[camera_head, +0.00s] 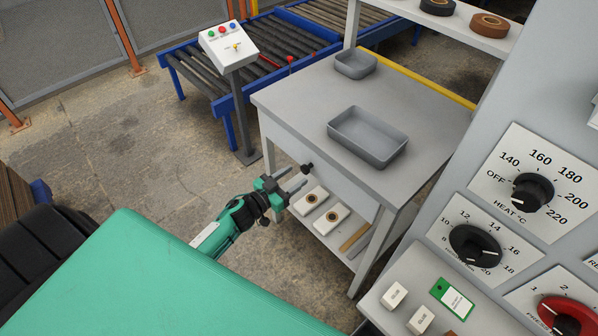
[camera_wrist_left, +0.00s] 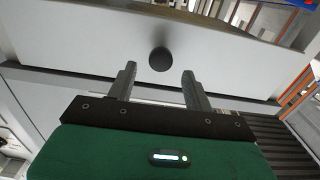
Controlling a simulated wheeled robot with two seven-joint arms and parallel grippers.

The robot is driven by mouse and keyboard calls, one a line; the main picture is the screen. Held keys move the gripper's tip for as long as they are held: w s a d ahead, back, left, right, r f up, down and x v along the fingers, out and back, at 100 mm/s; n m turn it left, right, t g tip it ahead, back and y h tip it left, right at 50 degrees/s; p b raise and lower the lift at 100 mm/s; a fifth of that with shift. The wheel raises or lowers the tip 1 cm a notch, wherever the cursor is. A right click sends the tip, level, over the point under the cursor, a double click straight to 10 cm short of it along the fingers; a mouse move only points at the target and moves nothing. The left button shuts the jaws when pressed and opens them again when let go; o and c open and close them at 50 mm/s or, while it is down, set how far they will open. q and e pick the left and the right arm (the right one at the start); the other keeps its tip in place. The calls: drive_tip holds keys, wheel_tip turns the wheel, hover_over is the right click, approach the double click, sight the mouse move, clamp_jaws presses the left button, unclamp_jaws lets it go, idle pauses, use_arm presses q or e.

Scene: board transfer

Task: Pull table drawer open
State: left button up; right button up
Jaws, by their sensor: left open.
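The grey table (camera_head: 290,97) stands right of centre in the head view. Its drawer front (camera_head: 335,180) faces my left arm and carries a round black knob (camera_head: 307,168). The drawer looks closed. My left gripper (camera_head: 297,183) is open and empty, close in front of the drawer. In the left wrist view the knob (camera_wrist_left: 160,59) appears just beyond and between the two fingertips (camera_wrist_left: 159,72), against the pale drawer front (camera_wrist_left: 90,42). No contact with the knob shows. My right gripper is in neither view.
Two grey trays (camera_head: 331,130) (camera_head: 338,66) stand on the tabletop. White boxes (camera_head: 310,200) lie on the shelf below the drawer. A roller conveyor (camera_head: 285,35) and a button panel (camera_head: 232,45) stand behind. A control panel with dials (camera_head: 480,205) is at the right.

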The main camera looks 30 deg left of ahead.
use_arm(q)
drive_tip(key=shift+x, duration=1.5)
clamp_jaws()
drive_tip(key=shift+s, duration=0.1)
